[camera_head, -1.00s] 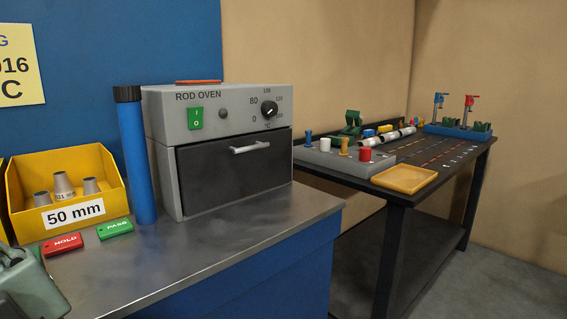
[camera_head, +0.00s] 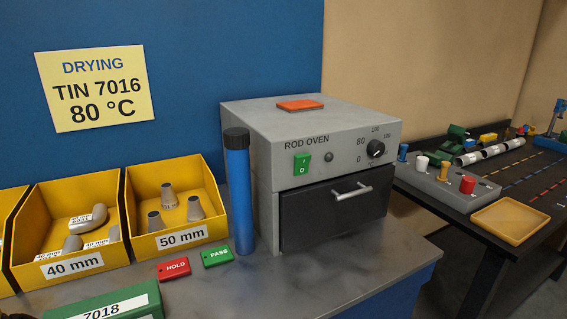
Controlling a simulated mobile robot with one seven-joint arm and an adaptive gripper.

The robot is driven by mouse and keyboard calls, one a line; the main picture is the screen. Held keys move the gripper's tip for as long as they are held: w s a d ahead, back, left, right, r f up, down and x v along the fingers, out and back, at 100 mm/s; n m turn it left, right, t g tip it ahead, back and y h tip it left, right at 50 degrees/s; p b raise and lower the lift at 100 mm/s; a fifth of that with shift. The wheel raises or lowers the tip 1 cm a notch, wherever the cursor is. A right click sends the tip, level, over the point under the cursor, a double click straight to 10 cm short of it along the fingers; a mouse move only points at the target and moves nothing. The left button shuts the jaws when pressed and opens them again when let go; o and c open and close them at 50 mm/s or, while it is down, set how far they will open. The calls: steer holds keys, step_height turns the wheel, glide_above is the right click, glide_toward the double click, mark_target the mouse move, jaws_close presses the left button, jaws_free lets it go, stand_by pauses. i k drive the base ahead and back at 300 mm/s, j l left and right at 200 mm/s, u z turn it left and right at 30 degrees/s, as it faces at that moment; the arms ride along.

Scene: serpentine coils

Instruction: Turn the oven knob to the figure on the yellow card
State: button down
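The yellow card (camera_head: 95,88) on the blue wall reads "DRYING TIN 7016 80 °C". The grey rod oven (camera_head: 258,150) stands on the metal bench with its dark drawer-like door (camera_head: 320,215) closed. The black oven knob (camera_head: 375,149) is at the right of the oven's front panel. Figures 0, 80, 100 and 120 show around it. The knob's pale mark seems to point up and right, but it is too small to read exactly.
A blue tube with a black cap (camera_head: 238,190) stands against the oven's left side. Red HOLD (camera_head: 174,269) and green PASS (camera_head: 217,256) tags lie in front of yellow bins (camera_head: 180,239). A green box marked 7018 (camera_head: 105,302) is at the front. Bench before the oven is clear.

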mark_target(376, 148)
steer(key=k+l+z, duration=0.15)
steer(key=z, duration=0.2)
steer(key=l+z, duration=0.4)
steer(key=k+j, duration=0.05)
